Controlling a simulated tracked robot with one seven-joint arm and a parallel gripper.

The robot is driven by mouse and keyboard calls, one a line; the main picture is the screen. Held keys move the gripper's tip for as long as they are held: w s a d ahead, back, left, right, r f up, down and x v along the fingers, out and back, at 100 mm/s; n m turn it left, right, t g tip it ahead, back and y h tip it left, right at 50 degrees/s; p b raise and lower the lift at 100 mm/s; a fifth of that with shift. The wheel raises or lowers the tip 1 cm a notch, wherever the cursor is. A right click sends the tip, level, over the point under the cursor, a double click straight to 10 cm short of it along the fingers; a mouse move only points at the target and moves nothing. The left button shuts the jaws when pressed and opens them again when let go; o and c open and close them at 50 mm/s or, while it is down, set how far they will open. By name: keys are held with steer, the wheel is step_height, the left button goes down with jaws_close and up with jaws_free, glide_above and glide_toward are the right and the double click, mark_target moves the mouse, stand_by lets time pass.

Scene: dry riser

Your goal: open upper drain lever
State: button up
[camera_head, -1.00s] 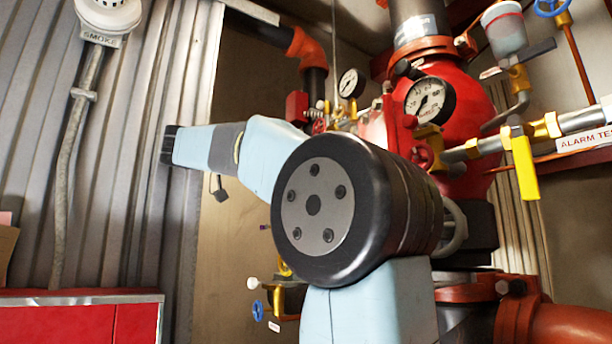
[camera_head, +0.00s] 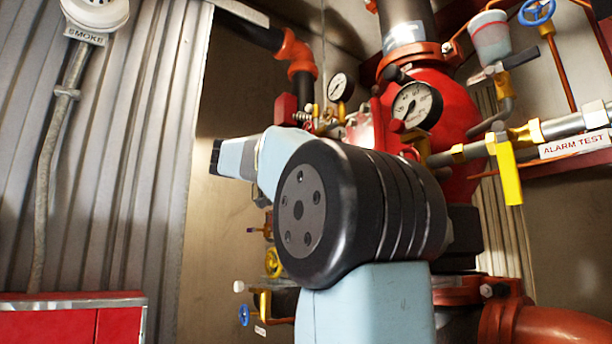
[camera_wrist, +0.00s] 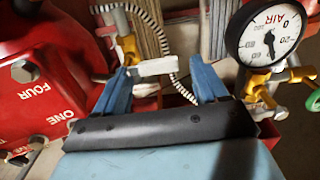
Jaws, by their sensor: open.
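In the wrist view a brass valve (camera_wrist: 129,49) carries a short white-grey lever (camera_wrist: 156,66) that sticks out sideways to the right. It is the only lever I see near my gripper; no label on it shows, so I cannot tell if it is the upper drain lever. My gripper (camera_wrist: 162,72) is open, with one blue finger on either side of the white lever's line of sight. I cannot tell the depth between fingertips and lever, and no contact shows.
A red valve body (camera_wrist: 48,82) stands close left of the gripper, an AIR gauge (camera_wrist: 270,35) close right. In the head view a yellow lever (camera_head: 509,174) hangs by the ALARM TEST label (camera_head: 574,145). Small valves with a blue handwheel (camera_head: 244,315) sit low behind my arm.

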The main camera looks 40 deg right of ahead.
steer(key=shift+d, duration=0.35)
